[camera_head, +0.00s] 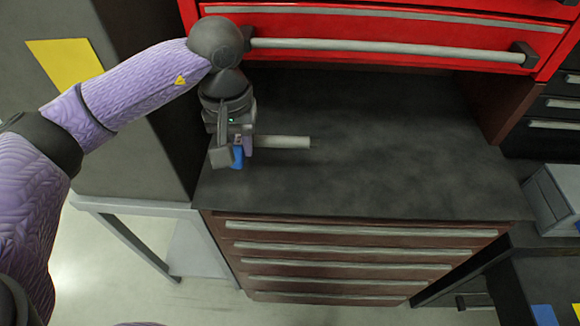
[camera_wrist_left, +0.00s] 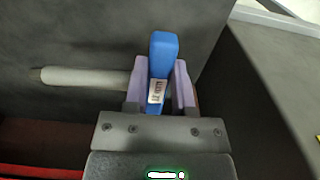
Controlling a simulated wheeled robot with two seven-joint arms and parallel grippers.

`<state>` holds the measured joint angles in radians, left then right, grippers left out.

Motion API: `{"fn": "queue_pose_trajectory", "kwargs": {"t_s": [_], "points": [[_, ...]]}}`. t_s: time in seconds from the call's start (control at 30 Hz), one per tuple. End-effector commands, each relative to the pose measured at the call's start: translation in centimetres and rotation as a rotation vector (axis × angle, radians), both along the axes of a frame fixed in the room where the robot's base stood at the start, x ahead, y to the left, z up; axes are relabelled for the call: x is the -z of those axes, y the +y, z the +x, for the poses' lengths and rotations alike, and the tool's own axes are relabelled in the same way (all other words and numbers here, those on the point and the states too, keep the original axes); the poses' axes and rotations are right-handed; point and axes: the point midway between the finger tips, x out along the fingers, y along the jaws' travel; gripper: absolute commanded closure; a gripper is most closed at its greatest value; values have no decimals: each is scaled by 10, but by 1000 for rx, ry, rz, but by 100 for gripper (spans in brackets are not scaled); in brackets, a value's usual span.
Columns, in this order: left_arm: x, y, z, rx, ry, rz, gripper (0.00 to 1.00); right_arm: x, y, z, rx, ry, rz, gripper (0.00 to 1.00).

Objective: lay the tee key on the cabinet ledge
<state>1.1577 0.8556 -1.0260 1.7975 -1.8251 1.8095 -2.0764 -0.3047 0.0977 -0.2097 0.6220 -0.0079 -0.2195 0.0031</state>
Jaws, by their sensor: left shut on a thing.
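The tee key has a blue handle (camera_head: 238,157) and a pale grey round shaft (camera_head: 283,142) pointing right in the head view. My left gripper (camera_head: 241,150) is shut on the key, with the blue handle (camera_wrist_left: 161,65) between its purple fingers in the left wrist view. The shaft (camera_wrist_left: 82,77) sticks out past one finger there. The key is over the left part of the dark cabinet ledge (camera_head: 400,150); I cannot tell whether it touches the surface. My right gripper is not in view.
A red drawer front with a long grey handle (camera_head: 385,46) stands behind the ledge. Brown drawers (camera_head: 350,255) are below it. A tall dark cabinet side (camera_head: 150,130) borders the ledge on the left. The middle and right of the ledge are clear.

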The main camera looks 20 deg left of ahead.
Motion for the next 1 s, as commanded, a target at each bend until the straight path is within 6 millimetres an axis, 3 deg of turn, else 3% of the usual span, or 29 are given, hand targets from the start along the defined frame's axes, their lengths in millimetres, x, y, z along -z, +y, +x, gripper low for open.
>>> {"fn": "queue_pose_trajectory", "kwargs": {"t_s": [0.1, 0.4, 0.77, 0.8, 0.93, 1.0], "points": [[32, 0, -1, 0, 6, 0, 100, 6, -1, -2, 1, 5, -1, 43], [82, 0, -1, 0, 5, -1, 100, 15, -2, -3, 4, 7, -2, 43], [90, 0, -1, 0, 2, 0, 100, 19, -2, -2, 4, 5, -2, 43], [89, 0, -1, 0, 2, 0, 60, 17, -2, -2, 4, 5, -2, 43], [88, 0, -1, 0, 2, 1, 33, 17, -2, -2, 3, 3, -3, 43], [88, 0, -1, 0, 2, 1, 33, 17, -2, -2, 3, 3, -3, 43]]}}
